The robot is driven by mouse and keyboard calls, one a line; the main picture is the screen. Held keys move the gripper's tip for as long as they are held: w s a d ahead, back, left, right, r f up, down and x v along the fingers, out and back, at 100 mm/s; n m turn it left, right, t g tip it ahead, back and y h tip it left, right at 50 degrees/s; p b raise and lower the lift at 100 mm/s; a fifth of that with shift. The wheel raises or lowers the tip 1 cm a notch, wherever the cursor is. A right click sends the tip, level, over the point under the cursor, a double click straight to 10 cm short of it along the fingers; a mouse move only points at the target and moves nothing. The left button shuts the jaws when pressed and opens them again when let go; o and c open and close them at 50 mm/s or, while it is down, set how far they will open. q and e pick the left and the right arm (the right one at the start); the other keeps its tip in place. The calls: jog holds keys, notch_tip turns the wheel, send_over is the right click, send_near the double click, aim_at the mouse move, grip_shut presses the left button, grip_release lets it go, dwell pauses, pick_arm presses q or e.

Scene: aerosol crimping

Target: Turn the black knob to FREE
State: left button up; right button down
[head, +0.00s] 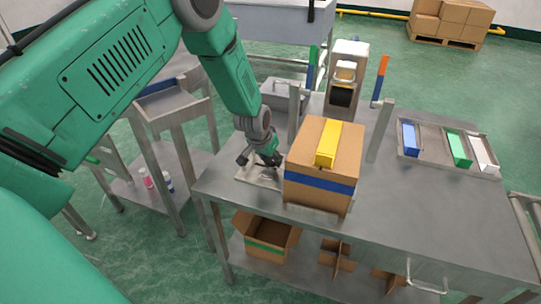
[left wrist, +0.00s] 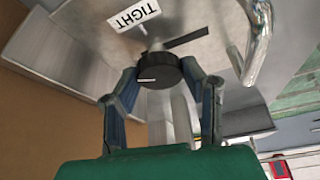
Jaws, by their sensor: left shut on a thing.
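The black knob (left wrist: 159,71) sits on a grey metal plate (left wrist: 110,50) in the left wrist view. A short white line on the knob's face lies roughly level, toward its left side. A white label reading TIGHT (left wrist: 134,15) appears upside down above the knob; no FREE label is readable. My left gripper (left wrist: 158,80) has its blue-padded fingers on both sides of the knob, shut on it. In the head view my left gripper (head: 262,160) points down at the table, just left of the cardboard box; the knob is hidden there. My right gripper is not in view.
A bent metal handle (left wrist: 258,45) is right of the knob. A tray (head: 412,166) with coloured blocks lies farther right. The table's right front is clear.

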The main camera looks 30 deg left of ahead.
pick_arm(q)
jog(key=n, duration=0.1)
jog(key=n+y, duration=0.1)
jog(key=shift+w+r+n, duration=0.25)
jog(key=shift+w+n, duration=0.05)
jog(key=shift+w, duration=0.05)
jog(key=shift+n+y, duration=0.5)
jog(key=shift+n, duration=0.7)
jog(key=o, duration=1.2)
jog(key=shift+c, duration=0.2)
jog(key=shift+f, duration=0.15)
jog(key=shift+s, duration=0.1)
